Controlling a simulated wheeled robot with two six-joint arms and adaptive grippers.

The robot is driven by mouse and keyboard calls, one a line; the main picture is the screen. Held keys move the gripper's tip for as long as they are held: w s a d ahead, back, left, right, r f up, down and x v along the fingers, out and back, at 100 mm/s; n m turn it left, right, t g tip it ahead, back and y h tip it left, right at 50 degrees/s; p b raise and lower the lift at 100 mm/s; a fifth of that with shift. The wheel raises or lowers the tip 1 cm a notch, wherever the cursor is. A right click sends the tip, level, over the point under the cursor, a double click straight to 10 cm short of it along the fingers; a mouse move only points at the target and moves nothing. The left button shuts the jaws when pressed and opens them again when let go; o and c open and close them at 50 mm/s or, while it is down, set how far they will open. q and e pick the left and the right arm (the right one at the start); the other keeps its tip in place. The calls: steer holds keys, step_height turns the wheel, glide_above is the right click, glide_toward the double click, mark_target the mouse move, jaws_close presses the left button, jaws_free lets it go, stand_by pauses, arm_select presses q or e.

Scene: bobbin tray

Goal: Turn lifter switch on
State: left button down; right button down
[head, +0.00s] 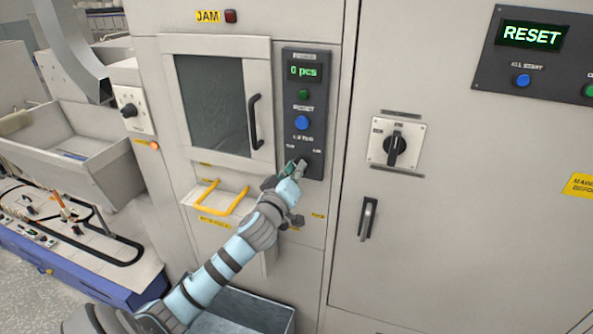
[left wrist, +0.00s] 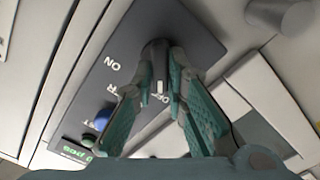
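The lifter switch is a dark rotary knob (left wrist: 155,50) on a dark grey control panel (head: 297,78). Its ON label and a partly covered OFF label show in the left wrist view. The knob's white mark lies between my fingers, on the side of the OFF label. My left gripper (head: 292,170) reaches the bottom of the panel and hides most of the knob in the head view. In the left wrist view my left gripper's fingers (left wrist: 161,72) stand on either side of the knob, close against it. My right gripper is not in view.
Above the switch are a blue button (head: 302,122), a green button (head: 303,95) and a display reading 0 pcs (head: 303,71). A windowed door (head: 215,45) and yellow handle (head: 236,205) are left. Another rotary switch (head: 396,147) is on the cabinet to the right.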

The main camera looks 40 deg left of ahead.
arm_select(q)
steer(key=shift+m, duration=0.4)
steer(key=shift+d+f+m+p, duration=0.1)
steer(key=shift+m+p, duration=0.95)
steer(key=shift+m, duration=2.7)
steer(key=shift+d+m+p, duration=0.1)
steer(key=shift+m+p, duration=0.9)
steer(key=shift+m, duration=2.75)
steer(key=c, duration=1.6)
jaws_free()
steer(key=shift+w, duration=0.1)
steer(key=v, duration=1.2)
